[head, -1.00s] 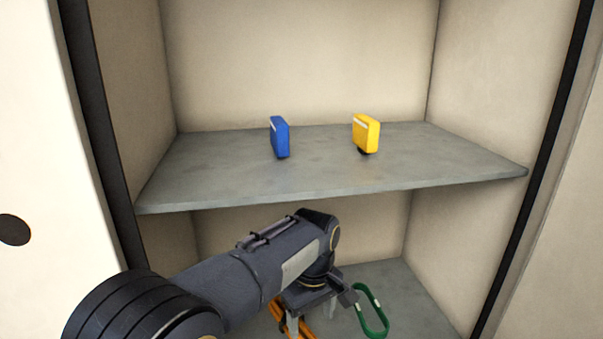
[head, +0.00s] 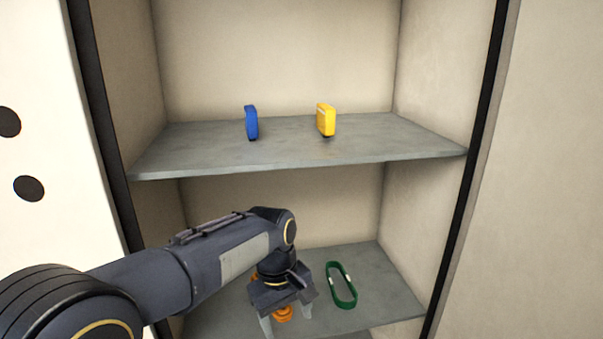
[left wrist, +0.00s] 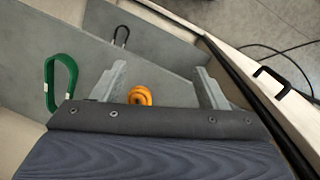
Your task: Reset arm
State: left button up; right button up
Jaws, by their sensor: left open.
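My left gripper (head: 288,325) reaches into the lower part of the cabinet in the head view, pointing down. In the left wrist view its two fingers (left wrist: 160,85) are spread apart with nothing gripped between them. An orange ring-like object (left wrist: 140,96) shows beyond and between the fingers; in the head view the orange object (head: 283,314) is partly hidden behind the gripper. A green loop (head: 342,285) with light patches lies right of the gripper on the lower shelf, apart from it; it also shows in the left wrist view (left wrist: 60,82). My right gripper is not in view.
A blue block-like item (head: 251,123) and a yellow one (head: 326,119) stand on the upper shelf (head: 200,157), above my arm. Cabinet side walls bound the lower shelf (head: 385,292). A dark loop (left wrist: 121,36) and a black handle (left wrist: 271,82) show in the left wrist view.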

pick_arm(q)
jog(key=s+a+m+t+h+b, duration=0.2)
jog(key=s+a+m+t+h, duration=0.15)
jog(key=s+a, duration=1.3)
jog(key=s+a+f+m+t+y, duration=0.1)
jog(key=s+f+t, duration=0.1)
jog(key=s, duration=0.3)
jog(key=shift+s+a+f+b, duration=0.15)
jog(key=shift+s+f+b, duration=0.2)
jog(key=shift+f, duration=0.5)
